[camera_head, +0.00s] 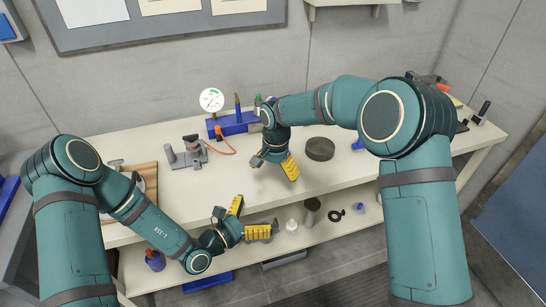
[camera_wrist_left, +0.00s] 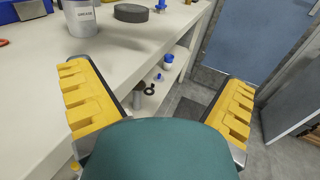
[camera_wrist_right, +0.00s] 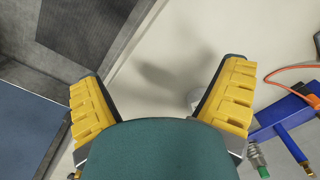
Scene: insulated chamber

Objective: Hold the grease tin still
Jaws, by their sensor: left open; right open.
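The grease tin (camera_wrist_left: 81,18) is a pale grey can with a "GREASE" label. It stands upright on the bench at the top left of the left wrist view, its top cut off. I cannot make it out in the head view, where my right gripper and arm cover part of the bench. A pale rounded edge (camera_wrist_right: 193,98) beside a finger in the right wrist view may be the tin. My right gripper (camera_head: 275,165) is open above the bench. My left gripper (camera_head: 250,218) is open and empty at the bench's front edge, apart from the tin.
A dark round disc (camera_head: 320,149) lies on the bench right of my right gripper. A blue tool rack (camera_head: 233,124) and a grey clamp-like device (camera_head: 194,148) stand behind and left. A lower shelf holds a white bottle (camera_head: 292,225) and other small items. The bench's front middle is clear.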

